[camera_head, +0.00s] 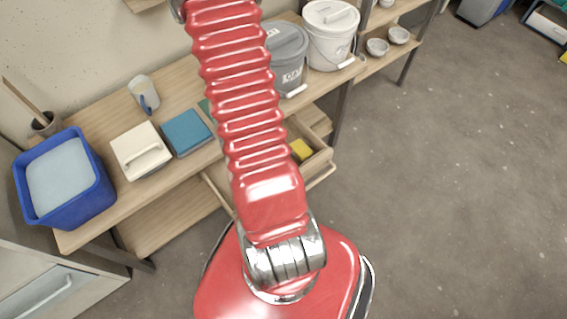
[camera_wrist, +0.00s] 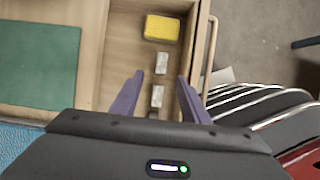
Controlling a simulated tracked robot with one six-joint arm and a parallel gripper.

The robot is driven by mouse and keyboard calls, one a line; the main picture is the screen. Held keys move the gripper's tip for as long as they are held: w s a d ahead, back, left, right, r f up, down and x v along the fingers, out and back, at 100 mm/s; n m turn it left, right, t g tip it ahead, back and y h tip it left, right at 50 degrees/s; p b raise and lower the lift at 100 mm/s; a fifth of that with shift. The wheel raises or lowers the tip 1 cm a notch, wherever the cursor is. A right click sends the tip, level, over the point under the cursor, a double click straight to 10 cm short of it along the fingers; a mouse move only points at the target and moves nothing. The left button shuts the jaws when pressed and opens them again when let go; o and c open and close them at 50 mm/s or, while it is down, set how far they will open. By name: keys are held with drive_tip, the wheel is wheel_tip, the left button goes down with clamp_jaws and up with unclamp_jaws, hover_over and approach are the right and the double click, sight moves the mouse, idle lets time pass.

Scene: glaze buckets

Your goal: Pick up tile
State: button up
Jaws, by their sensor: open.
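In the wrist view, my gripper (camera_wrist: 160,75) is open, its two purple fingers pointing into an open wooden drawer (camera_wrist: 203,50). A flat green tile (camera_wrist: 38,62) lies on the bench left of the fingers. A blue tile-like block (camera_wrist: 18,138) shows at the lower left, partly hidden by my gripper; the head view shows it on the bench (camera_head: 187,132). Small whitish blocks (camera_wrist: 161,63) lie in the drawer, one beyond the fingertips and another (camera_wrist: 156,96) between the fingers. I cannot tell which piece is the task's tile. My gripper is hidden in the head view.
A yellow sponge (camera_wrist: 162,28) lies in the drawer. On the bench (camera_head: 180,90) stand a white block with a handle (camera_head: 141,151), a blue tub (camera_head: 100,190), a mug (camera_head: 144,92), a grey bucket (camera_head: 288,55) and a white bucket (camera_head: 331,35). The floor at right is clear.

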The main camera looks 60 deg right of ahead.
drive_tip(key=shift+f, duration=0.1)
drive_tip(key=shift+x, duration=4.25)
drive_tip(key=shift+s, duration=0.1)
drive_tip(key=shift+a+x, duration=0.1)
drive_tip(key=shift+x, duration=0.65)
drive_tip(key=shift+a+x, duration=0.15)
drive_tip(key=shift+x, duration=1.75)
drive_tip(key=shift+s, duration=0.15)
drive_tip(key=shift+c, duration=0.7)
clamp_jaws()
